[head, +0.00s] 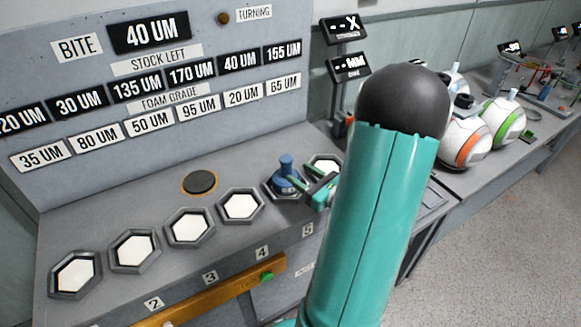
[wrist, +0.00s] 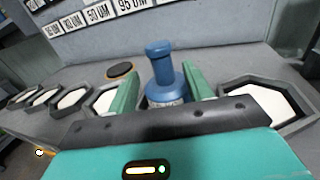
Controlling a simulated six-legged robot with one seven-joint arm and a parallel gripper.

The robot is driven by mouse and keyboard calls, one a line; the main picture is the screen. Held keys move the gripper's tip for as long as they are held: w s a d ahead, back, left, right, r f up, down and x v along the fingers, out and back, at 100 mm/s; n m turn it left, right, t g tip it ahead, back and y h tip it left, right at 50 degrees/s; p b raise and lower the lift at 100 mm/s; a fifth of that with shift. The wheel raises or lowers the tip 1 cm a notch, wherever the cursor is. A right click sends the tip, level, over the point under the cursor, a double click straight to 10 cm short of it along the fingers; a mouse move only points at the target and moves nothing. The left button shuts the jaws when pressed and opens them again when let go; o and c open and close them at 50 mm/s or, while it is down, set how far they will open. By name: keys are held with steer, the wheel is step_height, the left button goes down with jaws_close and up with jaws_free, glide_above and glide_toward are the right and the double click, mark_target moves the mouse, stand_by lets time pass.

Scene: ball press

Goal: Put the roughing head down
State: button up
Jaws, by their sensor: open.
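The roughing head (head: 287,177) is a blue piece with a round knob on a wider base. It stands upright at a hexagonal holder in the bench row, between two holders with empty white faces. In the wrist view the blue head (wrist: 161,72) stands between the two green fingers of my gripper (wrist: 160,88). The fingers are open, one on each side of it; whether either touches it I cannot tell. My gripper (head: 306,186) shows small and partly hidden behind my arm in the head view. The head's lower base is hidden behind the gripper in the wrist view.
Several hexagonal holders with white faces (head: 189,227) line the bench to the left, another (head: 325,164) to the right. A dark round disc (head: 200,182) lies behind them. The labelled panel (head: 150,90) rises at the back. White balls with coloured bands (head: 503,122) stand farther right.

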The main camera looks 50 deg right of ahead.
steer(key=s, duration=0.5)
steer(key=shift+s+a, duration=0.15)
steer(key=w+a+r+n+g+y, duration=0.3)
steer(key=a+n+g+y, duration=0.25)
steer(key=a+n, duration=0.55)
steer(key=w+a+r+n+g+y, duration=0.25)
steer(key=a+n+g+y, duration=0.35)
steer(key=a, duration=0.8)
steer(key=s+a+r+n+h, duration=0.5)
steer(key=a+r+n+h, duration=0.3)
steer(key=n, duration=1.1)
steer(key=shift+a+r+n+g+h, duration=0.3)
steer(key=shift+r+g+h, duration=0.25)
steer(key=shift+h, duration=0.7)
